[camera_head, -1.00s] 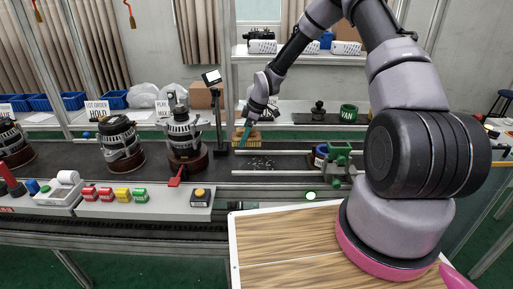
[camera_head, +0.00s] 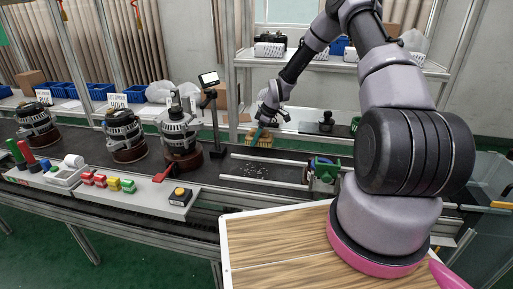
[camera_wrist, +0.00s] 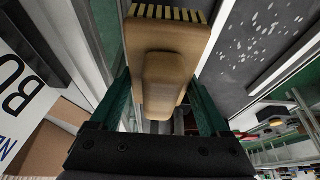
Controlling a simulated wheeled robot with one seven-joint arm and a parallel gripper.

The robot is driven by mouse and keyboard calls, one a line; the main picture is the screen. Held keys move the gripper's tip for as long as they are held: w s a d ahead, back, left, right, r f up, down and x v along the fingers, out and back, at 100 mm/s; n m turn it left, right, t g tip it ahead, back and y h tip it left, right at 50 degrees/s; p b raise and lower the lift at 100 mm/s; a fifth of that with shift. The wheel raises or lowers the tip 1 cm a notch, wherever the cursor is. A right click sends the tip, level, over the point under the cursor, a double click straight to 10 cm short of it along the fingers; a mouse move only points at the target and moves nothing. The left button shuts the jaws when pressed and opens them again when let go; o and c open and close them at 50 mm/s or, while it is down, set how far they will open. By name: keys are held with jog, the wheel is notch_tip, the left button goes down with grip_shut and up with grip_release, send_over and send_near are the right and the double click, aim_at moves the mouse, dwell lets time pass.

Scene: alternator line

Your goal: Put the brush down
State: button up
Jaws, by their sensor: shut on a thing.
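The brush is a tan wooden block with a raised grip and pale bristles along its edge. It fills the upper middle of the wrist view (camera_wrist: 168,42). My gripper (camera_wrist: 160,105) is shut on it, with a green finger on each side of the raised grip. In the head view my gripper (camera_head: 263,126) is at the far side of the conveyor, near the rails. The brush (camera_head: 252,136) shows there only as a small tan patch beside the fingers. I cannot tell whether its bristles touch the surface below.
Pale specks (camera_head: 256,170) lie on the dark belt between two rails (camera_head: 270,182). A display post (camera_head: 213,120) and an alternator (camera_head: 179,135) stand to the left. A wood-topped table (camera_head: 270,240) is in front.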

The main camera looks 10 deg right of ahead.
aim_at(256, 152)
jog(key=shift+f, duration=2.25)
jog(key=shift+f, duration=0.25)
jog(key=o, duration=1.3)
jog(key=shift+s+f, duration=0.1)
jog(key=shift+s, duration=0.1)
